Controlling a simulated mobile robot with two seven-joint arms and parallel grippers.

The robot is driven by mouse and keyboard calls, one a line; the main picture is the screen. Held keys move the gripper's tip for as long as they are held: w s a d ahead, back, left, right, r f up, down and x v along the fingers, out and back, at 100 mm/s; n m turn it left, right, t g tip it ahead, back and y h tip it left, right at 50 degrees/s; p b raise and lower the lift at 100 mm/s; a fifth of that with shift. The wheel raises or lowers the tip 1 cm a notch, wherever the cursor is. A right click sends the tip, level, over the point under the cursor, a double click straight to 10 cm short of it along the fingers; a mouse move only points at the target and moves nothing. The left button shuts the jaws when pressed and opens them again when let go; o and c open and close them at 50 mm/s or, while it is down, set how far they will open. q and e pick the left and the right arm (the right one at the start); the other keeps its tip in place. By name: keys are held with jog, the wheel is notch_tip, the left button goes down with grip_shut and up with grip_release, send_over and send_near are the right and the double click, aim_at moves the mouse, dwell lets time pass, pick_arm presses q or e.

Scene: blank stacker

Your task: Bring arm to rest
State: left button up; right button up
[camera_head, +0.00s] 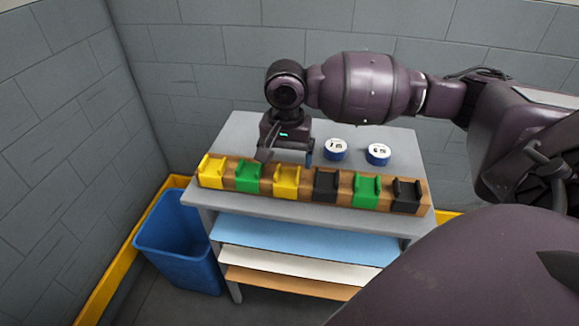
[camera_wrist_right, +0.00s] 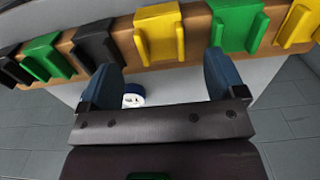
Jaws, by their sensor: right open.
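My right arm reaches in from the right in the head view. Its gripper (camera_head: 286,157) points down over the grey table (camera_head: 235,135), just behind a wooden rail (camera_head: 308,190) of coloured blocks. The right wrist view shows the blue fingers (camera_wrist_right: 160,78) spread wide with nothing held between them. A yellow block (camera_head: 287,181) stands on the rail just in front of the gripper; a yellow block also shows beyond the fingers in the right wrist view (camera_wrist_right: 160,35). I cannot tell whether the fingers touch anything. My left gripper is not in view.
More blocks sit on the rail: yellow (camera_head: 212,172), green (camera_head: 248,176), black (camera_head: 326,184), green (camera_head: 366,189) and black (camera_head: 406,195). Two round blue-and-white discs (camera_head: 336,149) (camera_head: 378,154) lie behind the rail. A blue bin (camera_head: 180,245) stands left of the table. Grey walls enclose the corner.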

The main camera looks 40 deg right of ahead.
notch_tip(320, 180, up, 6)
jog(key=shift+f+p, duration=0.2)
jog(key=shift+p, duration=0.45)
jog(key=s+a+f+n+t+y, duration=0.1)
jog(key=s+a+f+n, duration=0.35)
jog(key=s+f, duration=0.35)
jog(key=s+a+f+n+t+y, duration=0.1)
jog(key=s+a+f+n, duration=0.4)
jog(key=f, duration=0.5)
jog(key=s+d+f+h, duration=0.1)
jog(key=s+d+f, duration=0.1)
jog(key=s, duration=0.6)
jog(key=s+d+f+h, duration=0.1)
jog(key=s+d+h, duration=0.15)
jog(key=s, duration=0.55)
jog(key=w+f+n+t+y+p, duration=0.1)
jog(key=w+f+t, duration=0.5)
jog(key=w+t, duration=0.2)
jog(key=shift+w+f+n+t, duration=0.35)
jog(key=shift+t, duration=0.15)
